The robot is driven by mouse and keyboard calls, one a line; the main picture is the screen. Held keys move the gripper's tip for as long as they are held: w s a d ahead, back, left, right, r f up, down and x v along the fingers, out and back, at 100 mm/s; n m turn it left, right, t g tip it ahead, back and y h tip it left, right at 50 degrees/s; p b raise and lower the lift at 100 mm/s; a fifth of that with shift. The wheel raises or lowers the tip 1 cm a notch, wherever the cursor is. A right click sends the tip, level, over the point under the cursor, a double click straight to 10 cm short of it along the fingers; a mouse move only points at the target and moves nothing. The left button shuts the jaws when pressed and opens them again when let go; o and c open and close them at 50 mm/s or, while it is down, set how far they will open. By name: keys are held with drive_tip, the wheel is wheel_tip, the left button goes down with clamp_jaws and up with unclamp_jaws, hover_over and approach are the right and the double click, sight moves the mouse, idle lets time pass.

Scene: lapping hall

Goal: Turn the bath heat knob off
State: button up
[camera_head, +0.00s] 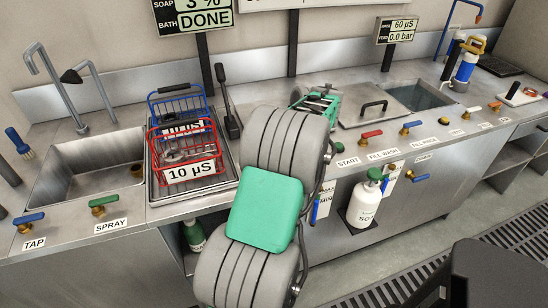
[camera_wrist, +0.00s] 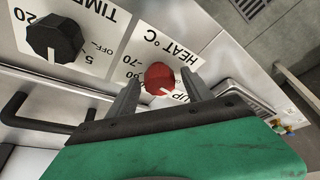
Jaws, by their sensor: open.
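The red heat knob (camera_wrist: 158,77) sits on a white dial plate lettered "HEAT °C" in the wrist view, which shows the lettering upside down. A pale pointer mark shows on the knob's lower side, away from the "OFF" lettering. My gripper (camera_wrist: 160,82) is open, with one dark finger on each side of the knob in the picture. I cannot tell whether the fingers touch it. In the head view, the green gripper body (camera_head: 318,104) is partly behind my arm, and the heat knob cannot be seen.
A black timer knob (camera_wrist: 55,39) is beside the heat dial. In the head view, a red basket (camera_head: 187,150) and a blue basket (camera_head: 180,95) stand on the tray left of my arm. A lidded bath (camera_head: 365,108) and several valve handles are to the right.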

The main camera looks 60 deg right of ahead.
drive_tip(key=p+v, duration=0.1)
drive_tip(key=v, duration=0.6)
drive_tip(key=shift+r, duration=0.35)
drive_tip(key=shift+s, duration=0.15)
